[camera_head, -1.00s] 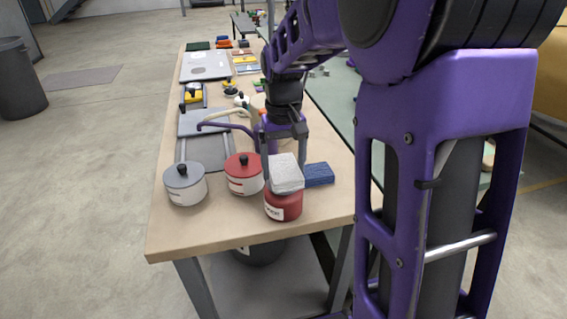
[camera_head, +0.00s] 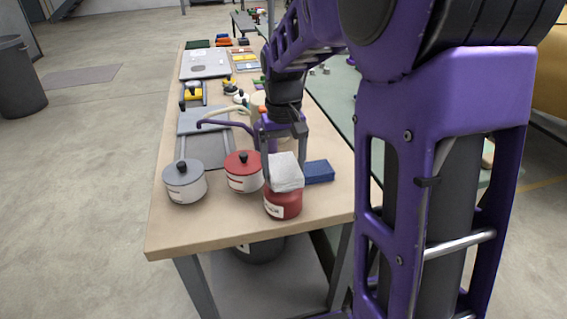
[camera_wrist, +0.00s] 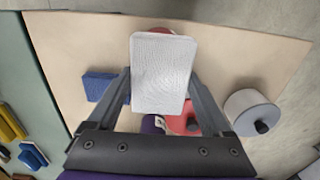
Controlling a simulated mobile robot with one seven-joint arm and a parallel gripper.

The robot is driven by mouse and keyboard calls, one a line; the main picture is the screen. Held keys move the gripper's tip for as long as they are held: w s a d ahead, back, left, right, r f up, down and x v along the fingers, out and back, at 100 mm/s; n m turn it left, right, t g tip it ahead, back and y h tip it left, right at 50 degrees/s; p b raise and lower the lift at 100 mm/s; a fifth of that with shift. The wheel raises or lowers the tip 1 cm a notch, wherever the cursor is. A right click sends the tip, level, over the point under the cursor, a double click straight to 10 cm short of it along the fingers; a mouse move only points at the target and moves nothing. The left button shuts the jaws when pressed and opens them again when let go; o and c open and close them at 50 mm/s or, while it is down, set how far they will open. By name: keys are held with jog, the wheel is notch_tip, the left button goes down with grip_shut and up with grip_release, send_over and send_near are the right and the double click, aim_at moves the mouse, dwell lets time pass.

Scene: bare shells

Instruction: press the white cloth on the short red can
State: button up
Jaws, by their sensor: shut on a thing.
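The white cloth (camera_head: 285,172) is a folded, block-like pad in my gripper (camera_head: 283,165). In the wrist view the cloth (camera_wrist: 162,73) sits between the two fingers of my gripper (camera_wrist: 161,85), which are shut on its sides. The short red can (camera_head: 283,204), with a white label, stands on the table directly under the cloth. The cloth covers most of the can's top in the head view; whether they touch firmly I cannot tell. In the wrist view only a strip of red can (camera_wrist: 160,30) shows past the cloth.
A red pot (camera_head: 243,171) with a black knob stands just left of the can, and a grey-lidded pot (camera_head: 185,182) farther left. A blue sponge (camera_head: 318,172) lies close on the right. The table's front edge (camera_head: 240,242) is near; the front left corner is bare.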

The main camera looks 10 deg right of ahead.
jog(key=shift+f, duration=0.45)
dwell(1.3)
notch_tip(320, 180, up, 7)
jog(key=p, duration=0.6)
jog(key=shift+r, duration=0.1)
dwell(0.6)
